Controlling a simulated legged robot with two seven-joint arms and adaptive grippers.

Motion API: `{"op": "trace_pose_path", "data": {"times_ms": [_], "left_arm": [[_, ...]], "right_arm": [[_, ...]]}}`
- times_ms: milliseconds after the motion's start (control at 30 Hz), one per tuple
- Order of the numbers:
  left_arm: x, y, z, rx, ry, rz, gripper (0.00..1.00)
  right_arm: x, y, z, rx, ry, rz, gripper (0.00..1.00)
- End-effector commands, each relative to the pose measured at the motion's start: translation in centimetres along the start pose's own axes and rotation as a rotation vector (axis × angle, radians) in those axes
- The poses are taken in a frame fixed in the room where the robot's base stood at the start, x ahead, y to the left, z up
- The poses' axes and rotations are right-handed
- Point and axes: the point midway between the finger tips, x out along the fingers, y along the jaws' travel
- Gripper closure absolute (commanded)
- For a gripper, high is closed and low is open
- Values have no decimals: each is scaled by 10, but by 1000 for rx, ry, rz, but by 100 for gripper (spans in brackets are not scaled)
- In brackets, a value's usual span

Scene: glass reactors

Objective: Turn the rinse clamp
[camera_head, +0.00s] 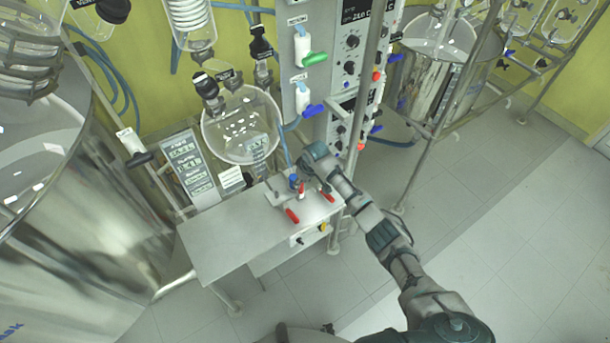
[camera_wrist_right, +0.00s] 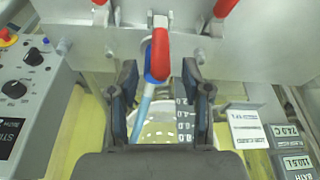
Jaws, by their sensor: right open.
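In the head view the small red handle (camera_head: 301,188) stands at the back of a metal table, beside a blue piece (camera_head: 293,180). My right gripper (camera_head: 304,166) is just behind and above it. In the wrist view its fingers (camera_wrist_right: 160,88) are apart, one on each side of the handle's line; I cannot tell if they touch it. My left gripper is out of view.
Two other red handles (camera_head: 292,215) (camera_head: 327,197) flank the middle one on the metal table (camera_head: 230,235). A round glass vessel (camera_head: 240,130) hangs behind. A control panel (camera_head: 350,65) stands at the back, and a large steel vessel (camera_head: 105,215) at left. The floor at right is clear.

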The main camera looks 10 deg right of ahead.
Motion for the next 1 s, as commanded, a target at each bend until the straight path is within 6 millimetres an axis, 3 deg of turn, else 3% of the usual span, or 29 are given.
{"op": "trace_pose_path", "data": {"times_ms": [100, 333, 867, 1000], "left_arm": [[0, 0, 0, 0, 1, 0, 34], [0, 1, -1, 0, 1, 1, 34], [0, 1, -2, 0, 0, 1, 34], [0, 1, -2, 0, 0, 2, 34]], "right_arm": [[-26, 0, -1, 0, 3, 0, 51], [-55, 0, -2, 1, 0, 0, 51], [-58, 0, -2, 1, -1, -1, 51], [-51, -6, 5, -3, -3, -7, 51]]}}
